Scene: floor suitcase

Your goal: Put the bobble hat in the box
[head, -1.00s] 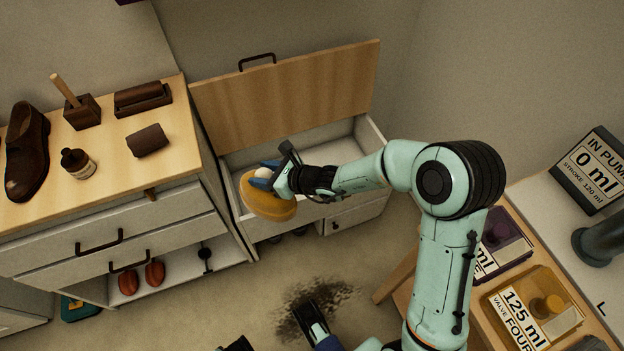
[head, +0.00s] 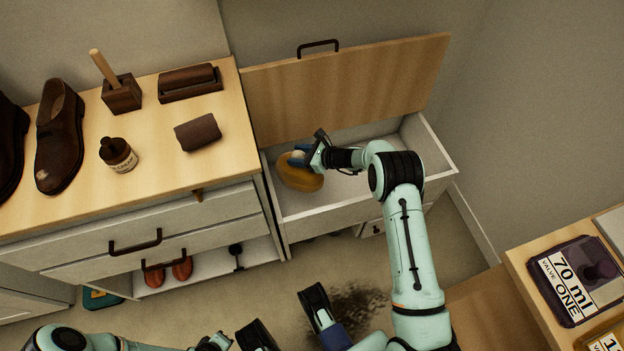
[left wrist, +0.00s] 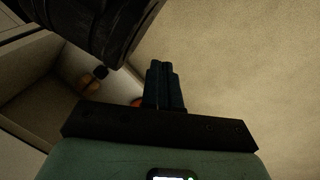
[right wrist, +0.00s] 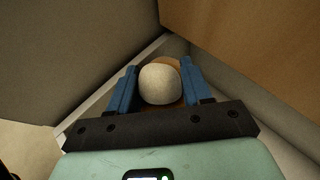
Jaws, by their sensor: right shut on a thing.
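The bobble hat (head: 301,177) is mustard yellow with a pale bobble, at the left end of the box's opening in the head view. My right gripper (head: 307,157) is shut on its bobble. In the right wrist view the pale bobble (right wrist: 160,84) sits between the blue fingers, with the yellow hat mostly hidden behind it. The box (head: 350,212) is white, with its wooden lid (head: 350,85) standing open at the back. I cannot tell whether the hat touches the box floor. My left gripper (left wrist: 165,85) is shut and empty in the left wrist view.
A dresser (head: 215,170) left of the box carries shoes (head: 60,140), a bottle (head: 118,154), brushes and a brown roll. A table with labelled containers (head: 575,280) stands at the lower right. The box's right part is clear.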

